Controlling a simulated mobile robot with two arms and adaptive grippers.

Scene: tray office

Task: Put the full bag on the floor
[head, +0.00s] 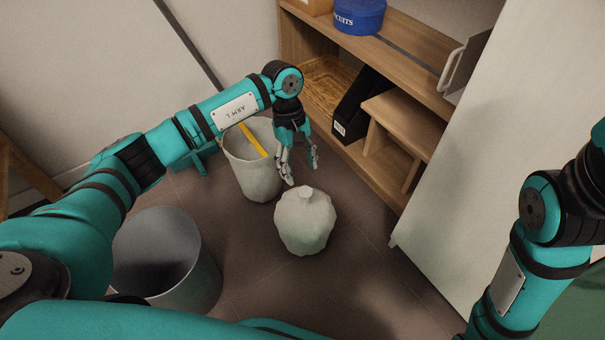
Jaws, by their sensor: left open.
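The full bag (305,224) is a pale, rounded, tied sack with a short knotted neck. It appears to stand upright on the brown tiled floor. My left gripper (301,174) is open just above the bag's neck, pointing down, with its fingers apart and nothing between them. I cannot tell whether a fingertip touches the neck. My right arm comes in at the right edge, and its gripper is out of the picture.
A pale bin (255,182) with a yellow stick stands behind the bag. An empty grey bin (168,258) stands at the left. A wooden shelf (388,175) holds a blue tin (359,16) and a black file holder (358,107). Floor right of the bag is clear.

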